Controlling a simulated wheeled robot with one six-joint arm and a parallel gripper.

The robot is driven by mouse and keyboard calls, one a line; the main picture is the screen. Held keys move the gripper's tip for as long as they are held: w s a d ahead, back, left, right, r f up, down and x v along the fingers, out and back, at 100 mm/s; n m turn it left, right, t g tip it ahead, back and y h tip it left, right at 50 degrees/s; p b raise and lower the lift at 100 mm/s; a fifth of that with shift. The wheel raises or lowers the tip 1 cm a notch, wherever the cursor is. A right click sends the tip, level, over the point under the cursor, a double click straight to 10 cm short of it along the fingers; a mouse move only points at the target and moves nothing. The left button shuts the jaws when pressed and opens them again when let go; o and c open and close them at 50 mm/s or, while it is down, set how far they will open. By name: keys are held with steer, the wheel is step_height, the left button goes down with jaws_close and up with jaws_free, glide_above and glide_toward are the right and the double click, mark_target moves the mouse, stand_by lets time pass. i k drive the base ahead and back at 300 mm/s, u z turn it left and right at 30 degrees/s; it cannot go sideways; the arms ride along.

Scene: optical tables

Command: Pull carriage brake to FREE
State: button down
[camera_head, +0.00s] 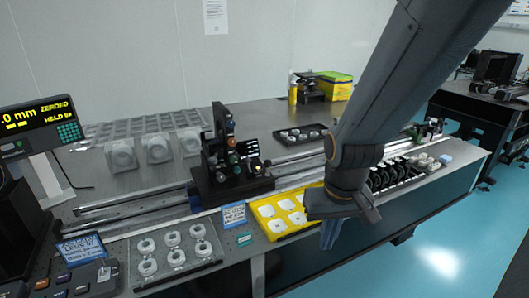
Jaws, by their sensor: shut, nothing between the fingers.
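The black carriage (228,183) sits on the long metal rails (140,204) left of centre on the optical table. It carries small knobs, one green and one orange-red. I cannot tell which part is the brake, and no FREE mark is readable. My gripper (331,236) points down at the table's front edge, right of the carriage and clear of it. Its bluish fingers are together with nothing seen between them. My arm covers part of the rails and table on the right.
A yellow tray (271,226) with white parts lies beside my gripper. A clear tray of rings (175,248), blue label cards (233,215) and a readout (40,125) stand at the left. Black parts (395,174) fill a rack at right. Open floor (440,250) lies in front.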

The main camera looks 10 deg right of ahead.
mark_target(247, 160)
steer(key=i, duration=0.55)
steer(key=u, duration=0.6)
steer(key=i, duration=0.55)
steer(key=u, duration=0.05)
